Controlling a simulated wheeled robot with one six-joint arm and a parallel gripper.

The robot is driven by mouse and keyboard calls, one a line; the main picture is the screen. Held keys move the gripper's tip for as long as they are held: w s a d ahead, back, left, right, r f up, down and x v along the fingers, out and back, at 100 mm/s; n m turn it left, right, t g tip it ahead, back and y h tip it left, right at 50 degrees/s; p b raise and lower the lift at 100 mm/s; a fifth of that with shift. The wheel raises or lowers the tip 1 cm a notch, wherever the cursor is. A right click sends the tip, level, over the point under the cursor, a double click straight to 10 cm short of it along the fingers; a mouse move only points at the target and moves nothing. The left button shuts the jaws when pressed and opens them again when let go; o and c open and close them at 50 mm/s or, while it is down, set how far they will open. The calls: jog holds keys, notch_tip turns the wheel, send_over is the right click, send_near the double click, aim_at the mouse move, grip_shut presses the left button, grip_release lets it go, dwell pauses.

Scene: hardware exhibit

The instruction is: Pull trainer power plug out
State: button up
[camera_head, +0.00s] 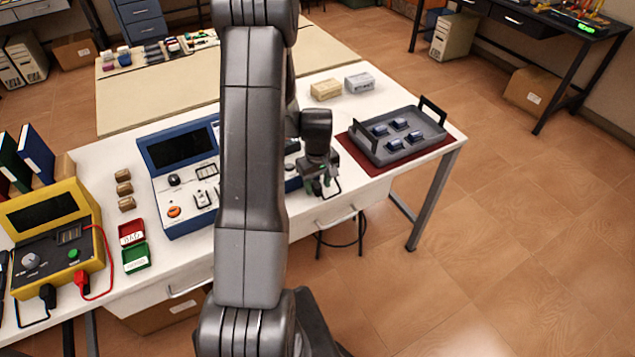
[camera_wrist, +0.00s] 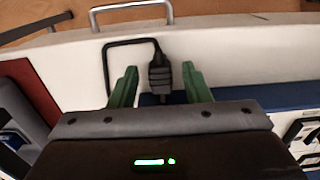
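The trainer (camera_head: 165,217) is a blue and white console with a dark screen, lying on the white table; my arm hides its middle. Its blue edge (camera_wrist: 260,104) crosses the wrist view. The black power plug (camera_wrist: 159,76) stands at this edge, with a black cable (camera_wrist: 106,62) looping away from it. My gripper (camera_wrist: 160,84) has green fingers, one on each side of the plug. In the head view my gripper (camera_head: 322,186) is low at the trainer's right front, and the plug is hard to make out.
A grey tray (camera_head: 376,157) with blue parts lies on a red mat (camera_head: 362,174) to the right. A yellow meter (camera_head: 60,262) with red and black leads stands at the left. A drawer handle (camera_wrist: 130,12) is beyond the table edge.

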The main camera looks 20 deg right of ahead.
aim_at(318, 186)
jog(key=shift+r, duration=0.1)
notch_tip(318, 186, up, 14)
jog(key=b, duration=0.1)
jog(key=shift+f+b, duration=0.2)
jog(key=shift+b, duration=0.1)
dwell(0.6)
notch_tip(318, 186, down, 14)
jog(key=shift+r+p, duration=0.1)
jog(key=shift+p, duration=0.7)
jog(key=shift+w, duration=0.4)
